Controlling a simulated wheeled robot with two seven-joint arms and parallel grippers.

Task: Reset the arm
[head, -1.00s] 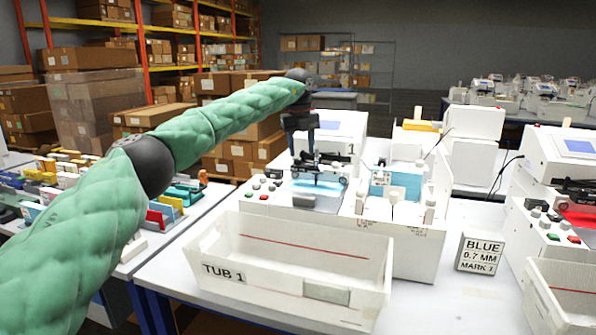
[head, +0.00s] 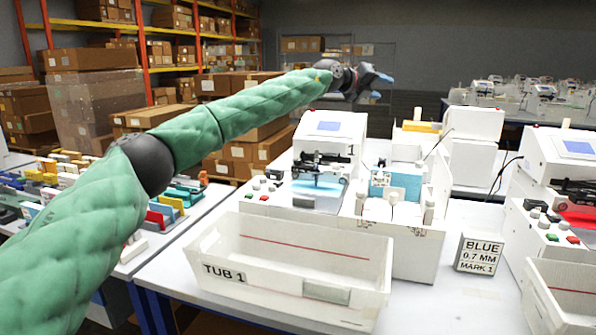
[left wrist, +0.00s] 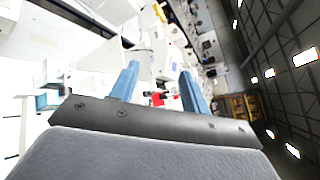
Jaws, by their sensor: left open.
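My left arm, in a green quilted sleeve, reaches in from the left of the head view. Its gripper (head: 380,85) is raised in the air above and behind plotter 1 (head: 322,140), clear of it, with its fingers toward the right. In the left wrist view its two blue fingers (left wrist: 158,88) stand apart with nothing between them. The gripper is open and empty. My right gripper is not in view.
The white bin marked TUB 1 (head: 225,275) stands at the table's front. A sign reading BLUE 0.7 MM MARK 1 (head: 480,252) stands right of it. A second plotter (head: 565,155) is at the right. Colored items (head: 165,212) stand on the left table. The air around the gripper is free.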

